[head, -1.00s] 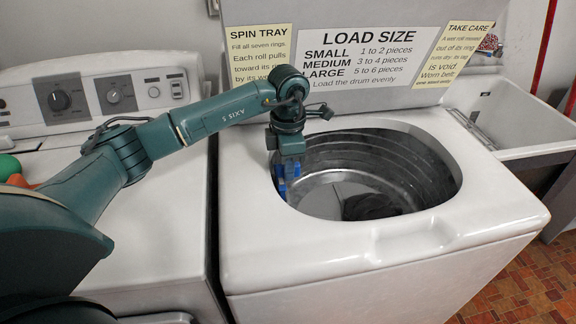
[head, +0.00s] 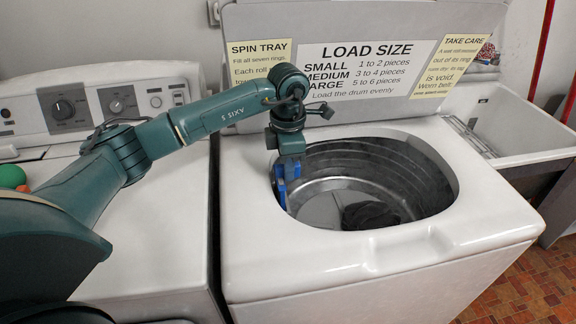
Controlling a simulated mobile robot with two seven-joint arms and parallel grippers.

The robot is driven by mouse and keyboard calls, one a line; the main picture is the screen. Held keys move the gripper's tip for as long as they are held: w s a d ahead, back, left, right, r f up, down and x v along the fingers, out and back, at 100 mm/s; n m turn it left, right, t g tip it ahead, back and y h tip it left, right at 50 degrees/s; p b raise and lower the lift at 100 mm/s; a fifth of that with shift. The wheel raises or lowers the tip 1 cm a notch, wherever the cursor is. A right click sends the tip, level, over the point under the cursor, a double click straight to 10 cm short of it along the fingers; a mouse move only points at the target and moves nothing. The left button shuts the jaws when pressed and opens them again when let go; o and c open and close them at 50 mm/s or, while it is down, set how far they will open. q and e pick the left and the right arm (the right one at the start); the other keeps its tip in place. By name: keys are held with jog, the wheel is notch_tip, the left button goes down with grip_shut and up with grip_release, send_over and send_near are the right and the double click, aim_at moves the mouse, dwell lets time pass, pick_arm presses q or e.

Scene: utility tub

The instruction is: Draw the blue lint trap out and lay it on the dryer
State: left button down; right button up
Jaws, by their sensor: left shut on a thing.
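The blue lint trap (head: 280,194) is at the left inner edge of the open washer's tub, its lower part inside the opening. My left gripper (head: 286,178) points down there, shut on the trap; the fingertips and the trap are hard to tell apart at this size. The dryer (head: 150,225) is the white machine on the left, with knobs on its back panel. My left arm passes over its top. My right gripper is not in view.
The white washer (head: 380,265) has its lid (head: 365,20) raised behind, with paper signs on it. A dark bundle (head: 370,214) lies in the drum. A utility sink (head: 520,120) stands at the right. A green ball (head: 12,175) lies at the dryer's far left. The dryer's front top is clear.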

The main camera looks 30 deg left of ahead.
pick_arm(q)
jog(key=shift+r+p, duration=1.1)
jog(key=shift+r, duration=0.7)
